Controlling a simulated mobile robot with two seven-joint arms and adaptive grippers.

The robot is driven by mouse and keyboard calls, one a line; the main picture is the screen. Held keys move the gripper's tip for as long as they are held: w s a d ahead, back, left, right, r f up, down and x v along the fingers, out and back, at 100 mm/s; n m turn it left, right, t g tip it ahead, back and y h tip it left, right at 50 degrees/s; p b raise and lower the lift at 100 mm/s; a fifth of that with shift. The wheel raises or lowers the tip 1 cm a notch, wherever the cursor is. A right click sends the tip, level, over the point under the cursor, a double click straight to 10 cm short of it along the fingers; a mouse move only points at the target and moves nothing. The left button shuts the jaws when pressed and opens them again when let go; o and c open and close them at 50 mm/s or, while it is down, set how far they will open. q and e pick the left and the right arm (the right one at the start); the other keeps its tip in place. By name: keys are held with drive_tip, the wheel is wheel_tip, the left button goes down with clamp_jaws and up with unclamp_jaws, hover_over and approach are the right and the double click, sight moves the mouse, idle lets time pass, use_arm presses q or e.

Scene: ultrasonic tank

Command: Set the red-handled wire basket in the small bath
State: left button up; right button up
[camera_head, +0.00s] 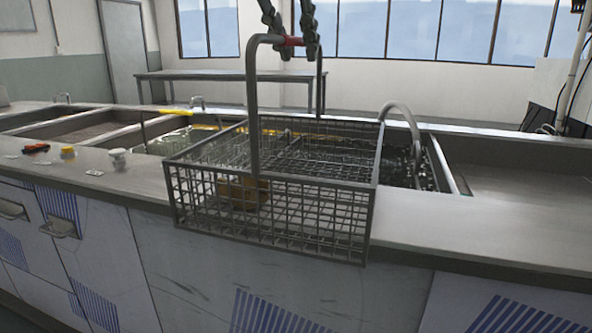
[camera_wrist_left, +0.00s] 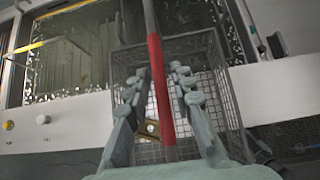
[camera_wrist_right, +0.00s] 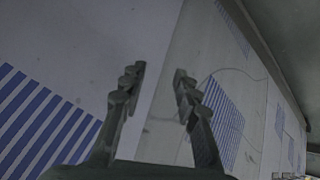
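The wire basket (camera_head: 330,222) is a grey mesh box with a tall upright handle and a red grip (camera_head: 291,41). It hangs above and in front of the counter's front edge, with a brass-coloured part (camera_head: 243,191) inside. My left gripper (camera_head: 292,42) has its fingers on both sides of the red grip, also seen in the left wrist view (camera_wrist_left: 157,85). A bath with rippling liquid (camera_head: 433,178) lies behind the basket, which partly hides it. My right gripper (camera_wrist_right: 158,75) is open and empty, facing cabinet fronts; it is outside the head view.
A longer bath with yellowish liquid (camera_head: 160,143) lies left of the basket, with a yellow bar (camera_head: 176,112) at it. A curved grey tube (camera_head: 403,107) rises behind the basket. A white knob (camera_head: 118,158) and yellow knob (camera_head: 68,152) stand on the counter. Counter at right (camera_head: 470,230) is clear.

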use_arm(q)
clamp_jaws()
drive_tip(key=shift+r, duration=0.2)
